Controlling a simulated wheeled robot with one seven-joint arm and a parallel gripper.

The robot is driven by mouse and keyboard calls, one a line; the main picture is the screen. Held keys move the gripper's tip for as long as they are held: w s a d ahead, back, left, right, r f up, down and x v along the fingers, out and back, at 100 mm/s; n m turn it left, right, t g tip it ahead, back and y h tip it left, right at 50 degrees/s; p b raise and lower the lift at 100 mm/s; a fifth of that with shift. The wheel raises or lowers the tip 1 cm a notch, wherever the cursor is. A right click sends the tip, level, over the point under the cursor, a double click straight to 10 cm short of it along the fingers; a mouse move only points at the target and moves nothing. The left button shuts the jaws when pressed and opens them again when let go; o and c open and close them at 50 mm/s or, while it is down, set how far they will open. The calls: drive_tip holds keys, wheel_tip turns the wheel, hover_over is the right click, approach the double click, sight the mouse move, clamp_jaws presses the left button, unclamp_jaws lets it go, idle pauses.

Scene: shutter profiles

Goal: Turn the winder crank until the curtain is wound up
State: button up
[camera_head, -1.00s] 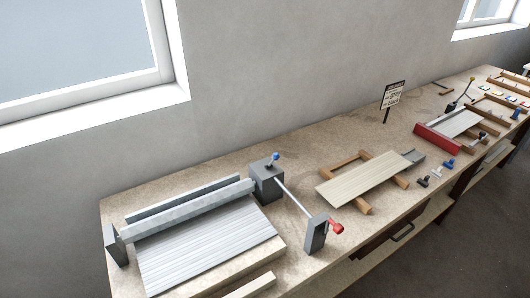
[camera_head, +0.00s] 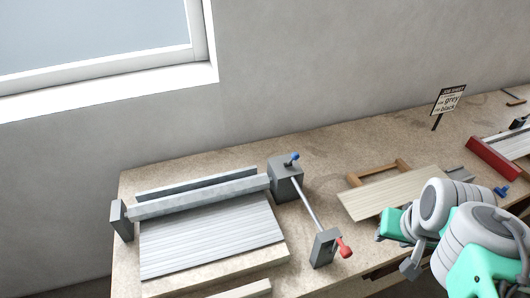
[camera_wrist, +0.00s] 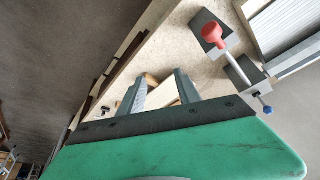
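The winder stands at the near left of the bench in the head view, with a pale grey roller (camera_head: 200,195) between a dark end block and a grey gearbox (camera_head: 285,180). The slatted grey curtain (camera_head: 210,236) lies flat in front of the roller. A thin shaft runs from the gearbox to a grey block (camera_head: 324,248) with a red crank knob (camera_head: 345,250). A blue knob (camera_head: 293,157) tops the gearbox. In the wrist view the red knob (camera_wrist: 212,34) is upper right of my gripper (camera_wrist: 160,76), whose fingers are apart, not touching the knob.
A pale board on a wooden frame (camera_head: 385,195) lies right of the winder, close behind my arm. A sign (camera_head: 449,101) and a red-edged tray (camera_head: 492,158) stand farther right. The bench between the winder and the board is mostly clear.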

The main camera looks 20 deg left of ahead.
sight(295, 155)
drive_tip(key=w+a+r+n+y+b, duration=0.1)
drive_tip(key=w+a, duration=0.5)
drive_tip(key=a, duration=0.2)
drive_tip(key=w+a+n+y+b, duration=0.1)
drive_tip(key=w+a+n+b, duration=0.1)
drive_tip(key=w+a, duration=0.4)
drive_tip(key=w+a+r+n+b, duration=0.1)
drive_tip(key=w+a+n, duration=0.1)
drive_tip(key=w+a, duration=0.5)
drive_tip(key=shift+a+r+g+y+b, duration=0.2)
drive_tip(key=shift+a, duration=0.85)
drive_tip(key=shift+a+r+g+y+b, duration=0.15)
drive_tip(key=shift+a+g+y, duration=0.05)
drive_tip(key=shift+a, duration=0.8)
drive_tip(key=shift+w+a+f, duration=0.2)
drive_tip(key=p+x, duration=0.1)
drive_tip(key=x, duration=0.6)
drive_tip(key=shift+w, duration=0.1)
drive_tip(key=shift+d, duration=0.1)
drive_tip(key=shift+c, duration=0.3)
clamp_jaws()
